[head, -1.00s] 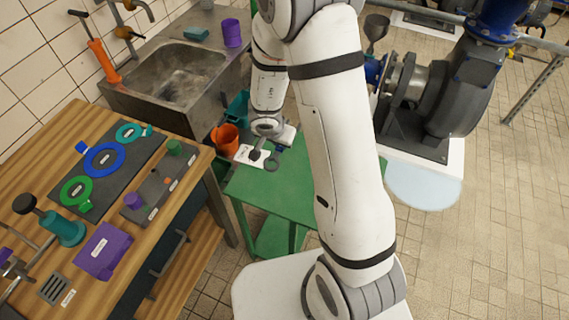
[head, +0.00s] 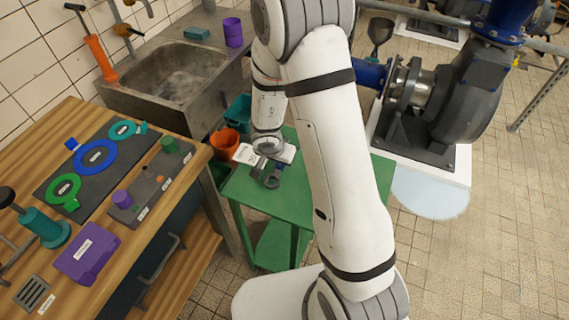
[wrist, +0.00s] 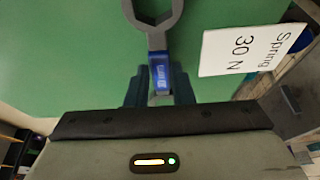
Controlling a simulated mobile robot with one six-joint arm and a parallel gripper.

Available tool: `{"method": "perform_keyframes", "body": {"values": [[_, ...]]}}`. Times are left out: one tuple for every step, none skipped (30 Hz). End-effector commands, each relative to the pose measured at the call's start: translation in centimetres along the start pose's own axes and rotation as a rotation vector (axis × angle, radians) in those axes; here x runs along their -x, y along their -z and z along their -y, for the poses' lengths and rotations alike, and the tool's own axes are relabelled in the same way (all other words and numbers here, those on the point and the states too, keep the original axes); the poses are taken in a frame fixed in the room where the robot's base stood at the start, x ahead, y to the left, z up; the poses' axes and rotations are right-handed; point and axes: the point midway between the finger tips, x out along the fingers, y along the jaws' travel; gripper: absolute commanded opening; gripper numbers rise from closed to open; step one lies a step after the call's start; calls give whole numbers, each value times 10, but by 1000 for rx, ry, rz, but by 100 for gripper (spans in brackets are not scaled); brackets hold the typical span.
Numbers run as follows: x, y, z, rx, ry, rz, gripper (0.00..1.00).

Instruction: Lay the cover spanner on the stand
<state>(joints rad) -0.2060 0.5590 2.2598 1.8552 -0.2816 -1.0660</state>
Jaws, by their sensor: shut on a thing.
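The cover spanner (wrist: 161,70) has a blue labelled handle and a grey ring-shaped head. In the wrist view my gripper (wrist: 159,88) is shut on the handle, and the head points away from the palm. In the head view my gripper (head: 265,168) and the dark spanner head (head: 272,182) are over the green stand (head: 300,205), near its left part. The stand's green top (wrist: 60,50) fills most of the wrist view behind the spanner. I cannot tell whether the spanner touches the top.
A white card reading "Spring 30 N" (wrist: 250,42) lies beside the spanner. An orange bucket (head: 226,141) and a sink (head: 180,75) are beyond the stand. A wooden bench (head: 110,200) with tools is at left, a pump (head: 440,95) at right. The stand's front top looks clear.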

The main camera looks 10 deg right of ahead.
Motion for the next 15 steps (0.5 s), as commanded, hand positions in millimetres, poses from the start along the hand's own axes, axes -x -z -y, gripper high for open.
{"method": "perform_keyframes", "body": {"values": [[-5,-2,0,0,1,-1,0],[-4,-1,0,0,1,-1,0],[-4,-1,0,0,1,-1,0],[-3,-1,0,0,1,0,0],[-3,-1,0,0,1,0,0],[-3,-1,0,0,0,0,0],[-3,-2,0,0,0,1,22],[-3,-2,0,0,0,1,24],[-3,-2,0,0,0,1,28],[-3,-2,0,0,0,1,30],[-3,-2,0,0,0,1,33],[-3,-2,0,0,0,1,36],[-3,-2,0,0,0,0,38],[-3,-1,0,0,0,0,41],[-3,-1,0,0,0,0,43]]}}
